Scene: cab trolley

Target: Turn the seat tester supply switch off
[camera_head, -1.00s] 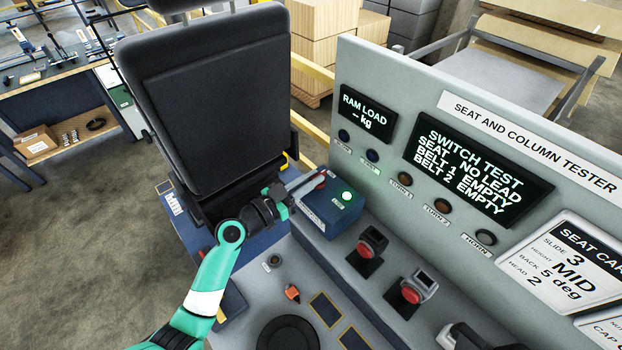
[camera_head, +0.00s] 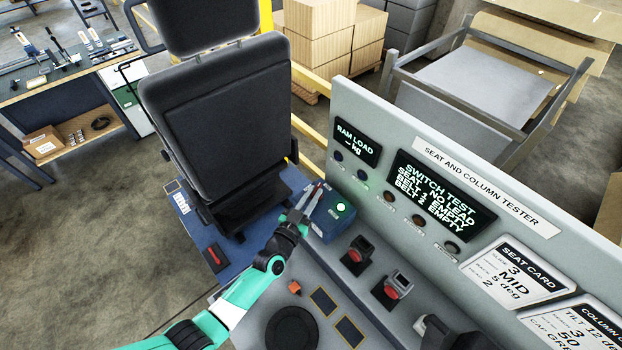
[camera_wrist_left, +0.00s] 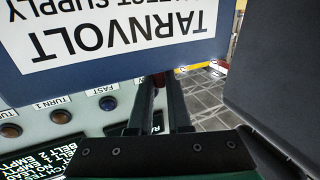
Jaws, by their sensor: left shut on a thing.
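The seat tester supply is a blue box (camera_head: 322,228) with a lit green lamp (camera_head: 341,207), standing by the grey tester panel. In the left wrist view its label (camera_wrist_left: 120,25) reads TARNVOLT and TEST SUPPLY, upside down. My left gripper (camera_head: 311,198) is at the box's seat-side face, its fingers shut on the red switch handle (camera_head: 316,191). In the left wrist view a dark reddish part shows between the fingertips (camera_wrist_left: 160,88) beside the box, mostly hidden by the fingers. The handle's exact angle is hard to tell. My right gripper is out of view.
The black seat (camera_head: 215,110) stands close on the left of my left gripper. The tester panel (camera_head: 410,150) rises behind the box and shows SWITCH TEST. Two red buckles (camera_head: 356,255) (camera_head: 391,290) stand on the deck in front of the panel.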

